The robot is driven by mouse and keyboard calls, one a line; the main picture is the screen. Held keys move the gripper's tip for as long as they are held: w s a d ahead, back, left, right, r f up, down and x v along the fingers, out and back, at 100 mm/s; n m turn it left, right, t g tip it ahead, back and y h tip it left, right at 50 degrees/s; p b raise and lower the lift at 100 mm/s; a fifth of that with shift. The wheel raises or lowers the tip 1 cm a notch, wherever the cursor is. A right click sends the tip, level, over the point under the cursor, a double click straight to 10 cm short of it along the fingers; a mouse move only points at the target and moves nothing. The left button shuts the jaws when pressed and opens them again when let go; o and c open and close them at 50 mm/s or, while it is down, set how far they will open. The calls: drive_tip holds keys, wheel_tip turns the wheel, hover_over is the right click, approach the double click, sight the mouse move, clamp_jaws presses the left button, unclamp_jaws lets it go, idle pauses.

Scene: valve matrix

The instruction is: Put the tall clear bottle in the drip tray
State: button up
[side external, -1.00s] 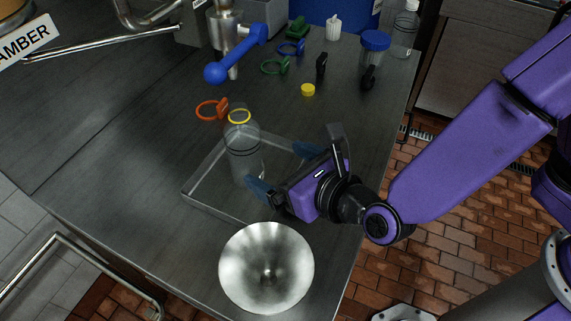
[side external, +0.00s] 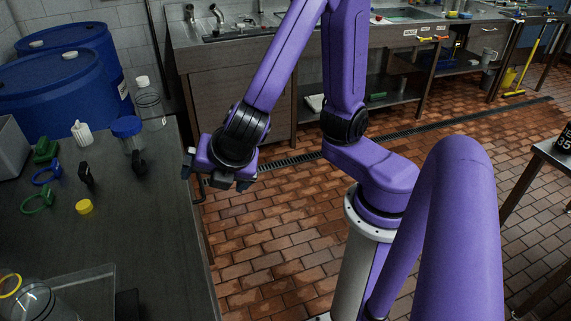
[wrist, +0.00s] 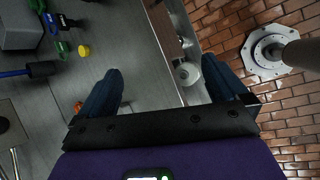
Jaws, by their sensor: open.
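A clear bottle (side external: 38,302) with a yellow ring at its neck shows at the lower left of the side external view, cut off by the frame. It is at the drip tray (side external: 100,272), of which only a back corner shows; its base is out of frame. Another clear bottle (side external: 149,104) with a white cap stands upright at the back of the bench. My gripper (side external: 216,178) is open and empty near the bench's right edge, apart from both bottles.
Blue drums (side external: 60,95) are behind. In the wrist view a pale round thing (wrist: 187,74) lies past the bench edge; I cannot tell what it is.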

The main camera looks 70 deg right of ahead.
drive_tip(key=s+d+m+g+y, duration=0.3)
drive_tip(key=s+d+m+g, duration=0.3)
drive_tip(key=s, duration=0.7)
drive_tip(key=d+m, duration=0.2)
drive_tip(key=m, duration=0.2)
drive_tip(key=shift+s+d+r, duration=0.2)
drive_tip(key=shift+s+r, duration=0.1)
drive_tip(key=shift+s, duration=0.05)
